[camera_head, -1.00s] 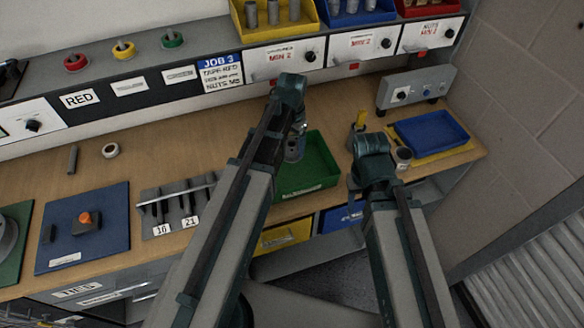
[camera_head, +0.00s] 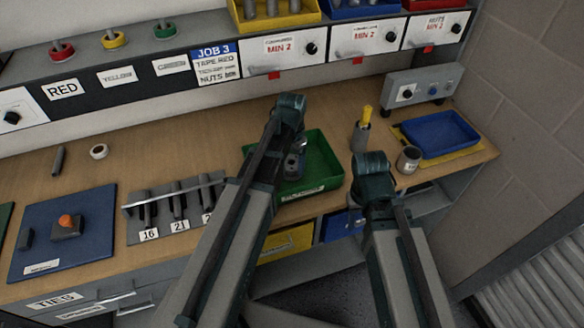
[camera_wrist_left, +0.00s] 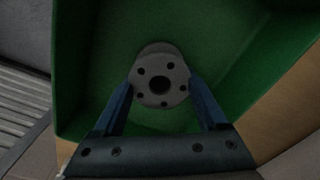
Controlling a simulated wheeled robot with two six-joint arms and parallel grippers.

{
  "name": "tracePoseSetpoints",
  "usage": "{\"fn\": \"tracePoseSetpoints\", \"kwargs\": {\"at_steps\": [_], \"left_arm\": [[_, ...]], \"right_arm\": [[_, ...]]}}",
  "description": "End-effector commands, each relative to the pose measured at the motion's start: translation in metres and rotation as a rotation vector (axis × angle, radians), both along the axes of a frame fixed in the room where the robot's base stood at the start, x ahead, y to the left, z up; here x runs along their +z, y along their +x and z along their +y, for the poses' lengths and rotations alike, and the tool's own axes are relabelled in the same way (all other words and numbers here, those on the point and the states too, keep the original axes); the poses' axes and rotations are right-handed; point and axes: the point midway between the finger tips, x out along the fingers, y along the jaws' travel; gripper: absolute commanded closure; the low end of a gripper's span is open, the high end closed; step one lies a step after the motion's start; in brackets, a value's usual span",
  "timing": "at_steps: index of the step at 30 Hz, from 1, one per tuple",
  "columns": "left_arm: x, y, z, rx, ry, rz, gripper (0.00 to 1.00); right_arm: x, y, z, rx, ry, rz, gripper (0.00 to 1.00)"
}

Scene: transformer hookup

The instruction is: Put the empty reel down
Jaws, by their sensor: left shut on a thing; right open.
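My left gripper (camera_head: 294,166) reaches down over the green tray (camera_head: 331,176). In the left wrist view its two blue fingers (camera_wrist_left: 161,98) are shut on a grey round reel (camera_wrist_left: 160,80), with a dark centre hole and several small holes around it. The green tray (camera_wrist_left: 90,65) surrounds it there. Whether the reel touches the tray floor I cannot tell. In the head view the arm and gripper mostly hide the reel. My right arm stands right of the tray; its gripper is hidden behind the arm.
A grey holder with a yellow handle (camera_head: 363,130), a grey can (camera_head: 408,160) and a blue tray (camera_head: 440,134) stand to the right. A rack numbered 16 and 21 (camera_head: 175,207), a blue board (camera_head: 62,232) and a white ring (camera_head: 99,152) lie left. Bench between is clear.

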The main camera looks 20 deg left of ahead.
Motion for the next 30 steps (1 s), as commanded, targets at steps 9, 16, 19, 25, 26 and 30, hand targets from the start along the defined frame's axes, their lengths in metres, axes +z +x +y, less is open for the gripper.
{"fn": "tracePoseSetpoints", "kwargs": {"at_steps": [9,16,19,25,26,30], "left_arm": [[-0.002,0.0,0.0,0.0,0.0,0.0,0.96],[-0.003,0.0,0.0,0.0,0.0,0.0,0.0],[-0.003,0.0,0.0,0.0,0.0,0.0,0.0],[-0.002,0.0,0.0,0.0,0.0,0.0,0.0],[-0.001,0.0,0.0,0.0,0.0,0.0,0.0],[0.007,0.0,0.0,0.0,0.0,0.0,0.0]], "right_arm": [[-0.002,0.0,0.0,0.0,0.0,0.0,0.5],[-0.003,0.0,0.0,0.0,0.0,0.0,0.5],[-0.003,0.0,0.0,0.0,0.0,0.0,0.5],[-0.002,0.0,0.0,0.0,0.0,0.0,0.5],[-0.001,0.0,0.0,0.0,0.0,0.0,0.5],[0.007,0.0,0.0,0.0,0.0,0.0,0.5]]}}
